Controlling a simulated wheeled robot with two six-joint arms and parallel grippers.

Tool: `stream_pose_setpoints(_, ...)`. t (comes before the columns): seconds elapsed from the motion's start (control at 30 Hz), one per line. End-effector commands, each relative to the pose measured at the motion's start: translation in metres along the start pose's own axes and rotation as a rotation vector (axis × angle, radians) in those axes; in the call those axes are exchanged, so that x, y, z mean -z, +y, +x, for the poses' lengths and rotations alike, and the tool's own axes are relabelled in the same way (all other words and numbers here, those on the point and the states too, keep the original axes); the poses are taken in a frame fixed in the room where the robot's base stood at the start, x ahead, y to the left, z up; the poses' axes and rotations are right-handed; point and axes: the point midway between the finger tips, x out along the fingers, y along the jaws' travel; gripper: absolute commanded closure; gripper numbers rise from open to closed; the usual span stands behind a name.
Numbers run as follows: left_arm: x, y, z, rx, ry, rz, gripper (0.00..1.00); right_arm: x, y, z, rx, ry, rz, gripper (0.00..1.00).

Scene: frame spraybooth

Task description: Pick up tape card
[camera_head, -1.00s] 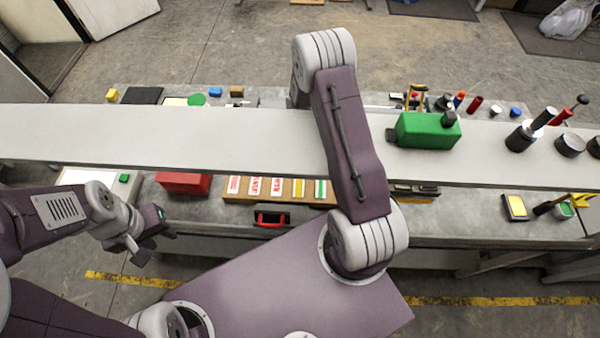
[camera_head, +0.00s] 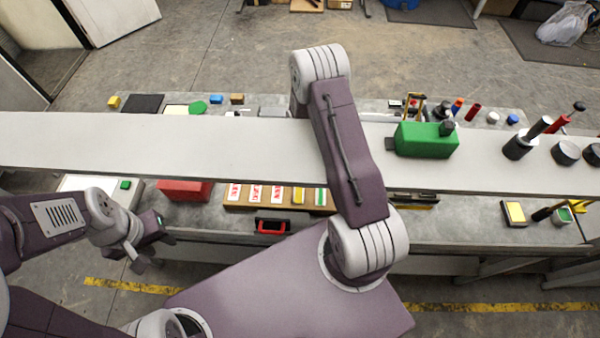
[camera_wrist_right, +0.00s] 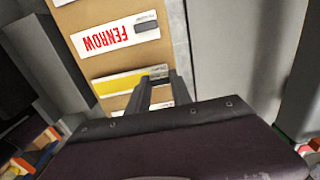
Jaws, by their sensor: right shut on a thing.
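A brown card board (camera_head: 230,206) lies on the bench behind the near edge, with several white cards with red print, one yellow-banded card (camera_head: 299,195) and one green-banded card (camera_head: 321,197). In the right wrist view the yellow-banded card (camera_wrist_right: 125,81) lies on the board (camera_wrist_right: 97,63) beside a FENROW card (camera_wrist_right: 108,38). My right gripper (camera_wrist_right: 158,82) is shut on the right end of the yellow-banded card; its tips hide that end. It is hidden behind its arm in the head view. My left gripper (camera_head: 152,250) is open and empty in front of the bench.
A long grey overhead beam (camera_head: 240,150) crosses the bench and hides part of it. A green block-shaped tool (camera_head: 425,140) sits on the beam.

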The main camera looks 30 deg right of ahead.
Motion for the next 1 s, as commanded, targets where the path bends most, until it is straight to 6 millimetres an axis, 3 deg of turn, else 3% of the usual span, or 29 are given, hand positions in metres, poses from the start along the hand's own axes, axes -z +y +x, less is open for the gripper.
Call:
stream_pose_setpoints(0.17, -0.001, 0.000, 0.010, 0.000, 0.000, 0.000, 0.64, -0.001, -0.002, -0.032, 0.008, -0.003, 0.000, 1.00)
stream_pose_setpoints(0.5, -0.003, -0.001, 0.032, 0.000, 0.000, 0.000, 0.64, -0.001, -0.002, -0.170, 0.012, -0.004, 0.000, 1.00)
stream_pose_setpoints(0.7, -0.004, -0.001, 0.036, 0.000, 0.000, 0.000, 0.64, 0.000, -0.001, -0.234, 0.007, -0.003, 0.000, 1.00)
stream_pose_setpoints(0.83, -0.004, -0.001, 0.036, 0.000, 0.000, 0.000, 0.64, 0.000, -0.001, -0.259, 0.005, -0.002, 0.000, 1.00)
stream_pose_setpoints(1.0, -0.004, -0.001, 0.037, 0.000, 0.000, 0.000, 0.64, 0.000, 0.000, -0.273, 0.002, -0.001, 0.000, 1.00)
